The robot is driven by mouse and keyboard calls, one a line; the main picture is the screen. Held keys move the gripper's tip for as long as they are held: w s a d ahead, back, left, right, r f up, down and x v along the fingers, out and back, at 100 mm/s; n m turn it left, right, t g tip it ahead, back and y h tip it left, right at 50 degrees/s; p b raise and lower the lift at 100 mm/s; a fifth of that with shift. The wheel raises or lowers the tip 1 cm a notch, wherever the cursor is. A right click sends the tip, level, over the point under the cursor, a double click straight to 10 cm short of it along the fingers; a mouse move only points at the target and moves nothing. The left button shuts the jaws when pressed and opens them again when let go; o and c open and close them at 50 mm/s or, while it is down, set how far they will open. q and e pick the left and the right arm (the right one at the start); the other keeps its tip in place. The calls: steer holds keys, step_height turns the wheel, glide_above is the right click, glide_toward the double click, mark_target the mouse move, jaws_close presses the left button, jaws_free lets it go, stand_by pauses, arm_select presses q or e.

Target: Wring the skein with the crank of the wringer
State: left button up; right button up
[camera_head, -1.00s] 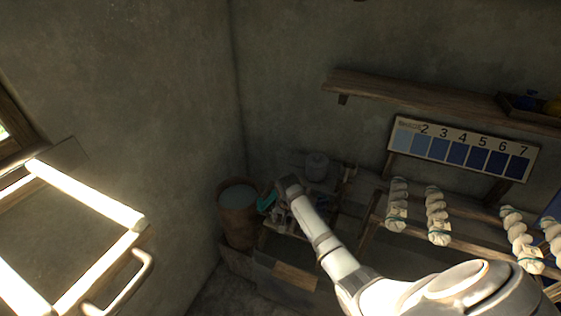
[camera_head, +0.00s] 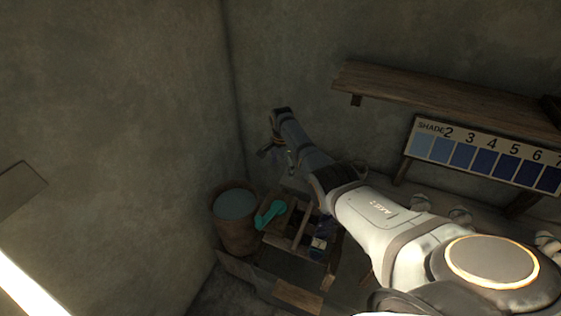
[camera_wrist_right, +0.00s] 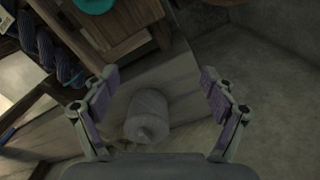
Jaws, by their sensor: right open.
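The wringer (camera_head: 298,243) is a low wooden frame in the corner, partly hidden behind my right arm. Its teal crank (camera_head: 270,213) sticks out at the left; a teal piece (camera_wrist_right: 93,4) shows at the top edge of the wrist view. A dark blue twisted skein (camera_wrist_right: 38,40) shows at the left of the wrist view, and a dark blue piece with a pale label (camera_head: 318,243) shows beside the frame. My right gripper (camera_wrist_right: 157,80) is open and empty, held above and behind the wringer, apart from the crank. My left gripper is out of view.
A wooden bucket (camera_head: 235,232) of liquid stands left of the wringer. A grey rounded vessel (camera_wrist_right: 147,115) lies below my open fingers. A shelf (camera_head: 445,100) and shade board (camera_head: 485,153) are on the back wall.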

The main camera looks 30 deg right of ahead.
mark_target(258, 217)
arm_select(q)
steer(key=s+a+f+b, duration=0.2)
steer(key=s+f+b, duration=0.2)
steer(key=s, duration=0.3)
arm_select(e)
steer(key=s+a+r+p, duration=0.15)
steer(key=a+p, duration=0.35)
steer(key=a, duration=0.8)
steer(key=s+a+p, duration=0.1)
steer(key=s+p, duration=0.2)
steer(key=s, duration=0.1)
steer(key=s+a+p, duration=0.1)
steer(key=s+p, duration=0.3)
steer(key=s+a+p, duration=0.1)
steer(key=s+p, duration=0.3)
steer(key=s, duration=0.1)
steer(key=shift+a+f, duration=0.15)
steer(key=shift+f, duration=0.25)
steer(key=f+b, duration=0.2)
steer(key=f, duration=0.2)
steer(key=shift+w+f+b, duration=0.3)
steer(key=shift+b, duration=0.1)
steer(key=shift+w+f, duration=0.1)
steer(key=shift+f, duration=0.15)
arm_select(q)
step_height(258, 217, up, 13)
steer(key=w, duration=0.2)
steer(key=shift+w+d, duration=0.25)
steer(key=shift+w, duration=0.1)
